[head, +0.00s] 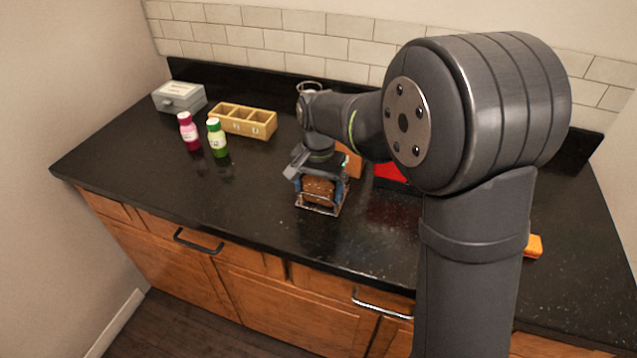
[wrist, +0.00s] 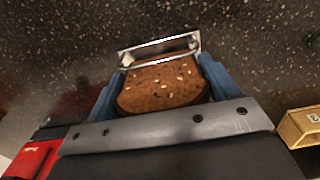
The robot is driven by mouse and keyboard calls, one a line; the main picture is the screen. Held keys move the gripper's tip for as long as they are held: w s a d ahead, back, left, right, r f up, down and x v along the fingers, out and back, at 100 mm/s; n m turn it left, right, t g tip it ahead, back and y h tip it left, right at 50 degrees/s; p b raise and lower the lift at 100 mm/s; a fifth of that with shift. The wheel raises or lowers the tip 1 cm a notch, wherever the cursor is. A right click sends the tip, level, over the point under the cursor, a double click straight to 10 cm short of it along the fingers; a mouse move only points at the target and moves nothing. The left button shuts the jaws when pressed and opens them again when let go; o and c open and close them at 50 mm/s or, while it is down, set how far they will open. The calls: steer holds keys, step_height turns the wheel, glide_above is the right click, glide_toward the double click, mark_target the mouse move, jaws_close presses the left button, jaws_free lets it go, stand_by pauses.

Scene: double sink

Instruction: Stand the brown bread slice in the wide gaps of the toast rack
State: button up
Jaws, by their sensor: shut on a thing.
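The brown bread slice (head: 319,189) is at the toast rack, below my gripper. In the wrist view the slice (wrist: 163,88) shows its seeded brown face between two blue fingers. My gripper (wrist: 162,92) is shut on the slice, one finger at each side. The metal wire toast rack (head: 320,209) stands on the dark counter; in the wrist view one shiny end of the rack (wrist: 160,47) shows just beyond the slice. The slice looks upright within the rack's outline. Its lower edge and the gap it is in are hidden, so I cannot tell whether it touches the base.
A wooden compartment box (head: 243,121), a pink bottle (head: 188,131), a green bottle (head: 217,138) and a grey box (head: 180,97) stand at the back left. A red object (head: 389,173) is partly hidden behind my arm. An orange object (head: 534,246) lies at right. The front left counter is clear.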

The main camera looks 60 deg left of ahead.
stand_by(0.4)
steer(key=o, duration=0.7)
steer(key=shift+r, duration=0.15)
steer(key=shift+r, duration=4.35)
step_height(320, 180, down, 9)
steer(key=shift+r, duration=0.1)
